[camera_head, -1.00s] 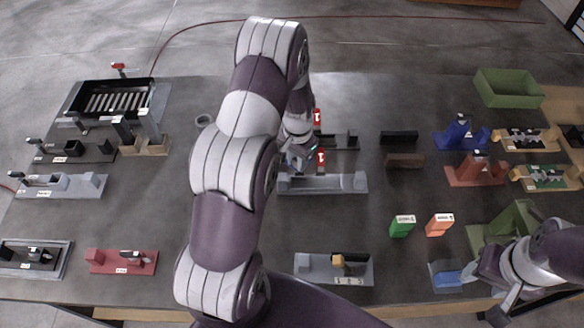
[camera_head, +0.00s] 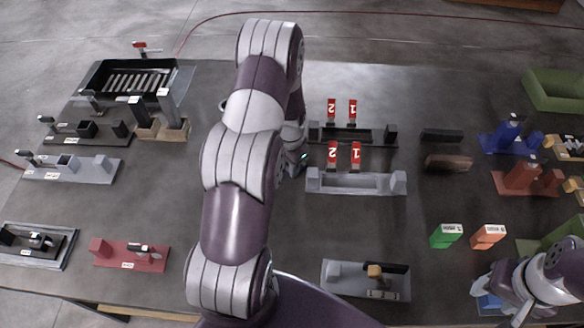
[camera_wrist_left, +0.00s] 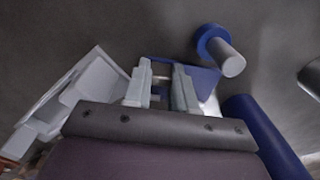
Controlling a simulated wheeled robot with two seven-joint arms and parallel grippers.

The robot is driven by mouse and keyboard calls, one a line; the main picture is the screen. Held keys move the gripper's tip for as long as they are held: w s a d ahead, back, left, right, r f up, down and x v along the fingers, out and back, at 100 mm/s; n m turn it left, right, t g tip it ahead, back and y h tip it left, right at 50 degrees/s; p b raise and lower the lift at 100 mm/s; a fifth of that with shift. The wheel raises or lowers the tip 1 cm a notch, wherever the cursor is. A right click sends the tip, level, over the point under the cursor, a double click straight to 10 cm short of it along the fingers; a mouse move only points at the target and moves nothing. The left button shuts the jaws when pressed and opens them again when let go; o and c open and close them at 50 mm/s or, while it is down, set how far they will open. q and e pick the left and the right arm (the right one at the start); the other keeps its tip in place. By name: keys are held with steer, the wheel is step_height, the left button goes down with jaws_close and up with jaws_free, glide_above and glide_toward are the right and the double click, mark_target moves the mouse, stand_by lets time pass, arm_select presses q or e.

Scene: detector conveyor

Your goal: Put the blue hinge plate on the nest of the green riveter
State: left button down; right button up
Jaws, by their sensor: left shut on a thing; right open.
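My left gripper (camera_head: 297,164) is at the middle of the table, left of the grey fixture; its fingers are mostly hidden in the head view. In the left wrist view its two pale fingers (camera_wrist_left: 160,88) are shut on a blue plate (camera_wrist_left: 200,76), taken as the blue hinge plate. A blue ring with a grey pin shows just beyond; I cannot tell whether it belongs to the plate. The green riveter (camera_head: 566,236) is at the right edge, cut off by the frame; its nest is not clear. My right gripper (camera_head: 503,300) is open at the lower right, over a blue piece.
A grey fixture (camera_head: 355,184) and a black one (camera_head: 352,134) with red number tags stand right of my left gripper. A green box (camera_head: 446,236) and an orange box (camera_head: 488,236) stand before the green riveter. Red (camera_head: 527,178) and blue (camera_head: 508,137) riveters stand behind.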

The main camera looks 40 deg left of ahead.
arm_select(q)
steer(key=shift+s+a+f, duration=0.1)
steer(key=shift+s+a, duration=0.15)
steer(key=c, duration=0.9)
jaws_free()
steer(key=shift+w+d, duration=0.1)
steer(key=shift+d, duration=0.05)
